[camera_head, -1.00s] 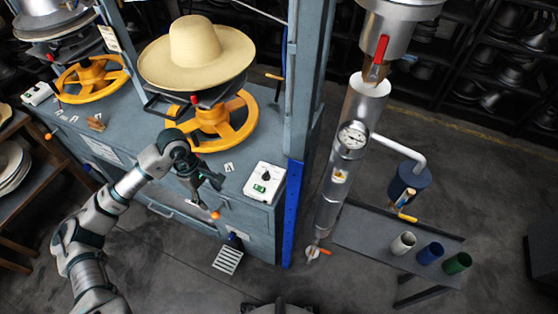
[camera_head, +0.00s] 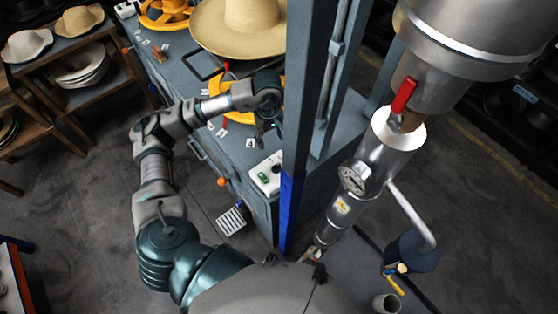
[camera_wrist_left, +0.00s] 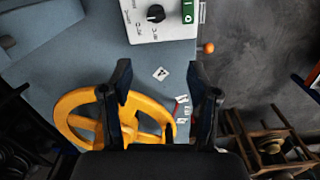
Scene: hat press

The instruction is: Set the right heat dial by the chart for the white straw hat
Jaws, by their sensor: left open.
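A white control box (camera_head: 268,174) with a black dial and a green switch sits on the blue-grey bench near its front right corner. The wrist view shows its black dial knob (camera_wrist_left: 156,14) at the top; the scale marks are too small to read. My left gripper (camera_head: 270,134) is open and empty above the bench, just behind the box in the head view. In the wrist view its fingers (camera_wrist_left: 160,72) are apart, with the dial beyond their tips, not touched. A pale straw hat (camera_head: 238,28) sits above a yellow handwheel (camera_head: 238,100). No readable chart shows. My right gripper is out of view.
A grey-blue upright post (camera_head: 306,90) stands close right of the box. A metal steam pipe (camera_head: 385,150) with a gauge and red lever is further right. Small marked cards (camera_head: 250,143) lie on the bench. Shelves with hats (camera_head: 80,20) are at the left.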

